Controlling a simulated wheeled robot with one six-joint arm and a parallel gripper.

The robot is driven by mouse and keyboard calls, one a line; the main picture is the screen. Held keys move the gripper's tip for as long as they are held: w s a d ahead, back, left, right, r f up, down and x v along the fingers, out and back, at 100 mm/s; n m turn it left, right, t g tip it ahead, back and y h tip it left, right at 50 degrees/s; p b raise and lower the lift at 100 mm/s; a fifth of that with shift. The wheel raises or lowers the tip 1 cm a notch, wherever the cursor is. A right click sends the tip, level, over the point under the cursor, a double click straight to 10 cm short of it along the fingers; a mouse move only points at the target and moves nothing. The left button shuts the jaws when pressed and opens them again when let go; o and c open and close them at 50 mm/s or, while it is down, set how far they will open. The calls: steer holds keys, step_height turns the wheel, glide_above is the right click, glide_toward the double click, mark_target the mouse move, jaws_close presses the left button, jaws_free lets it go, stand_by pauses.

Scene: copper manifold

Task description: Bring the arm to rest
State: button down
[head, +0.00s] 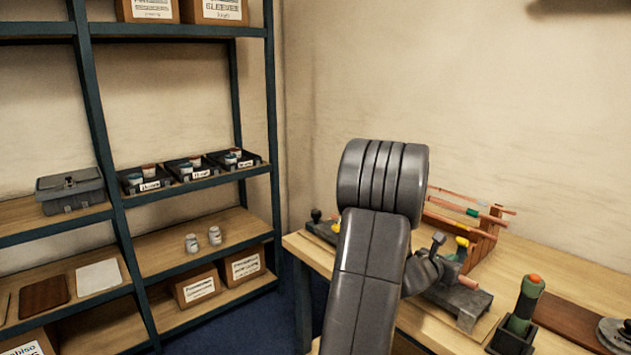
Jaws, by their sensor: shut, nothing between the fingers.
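My arm (370,250) rises in the middle of the head view, a thick grey link with a big rounded joint at its top. It stands in front of the workbench (560,262) and hides part of it. The end of the arm, with my gripper, does not show in this view. On the bench, right beside the arm link, a dark grey fixture (455,300) carries a short copper-coloured piece and a lever-like part; the arm partly covers it.
A wooden rack (480,240) holds copper pipes at the bench's back. A green torch-like tool (525,300) with an orange top stands in a dark holder. A round grey object (615,333) lies at far right. Blue shelving (95,130) with bins, boxes and jars stands left.

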steer(key=shift+s+a+f+t+h+b, duration=0.25)
steer(key=shift+f+h+b, duration=0.2)
steer(key=shift+b, duration=0.35)
steer(key=shift+s+a+r+b, duration=0.1)
steer(key=shift+a+b, duration=0.1)
steer(key=shift+b, duration=0.1)
steer(key=b+v, duration=0.1)
steer(key=v, duration=0.6)
steer(key=shift+s+a+r, duration=0.15)
steer(key=shift+a, duration=0.05)
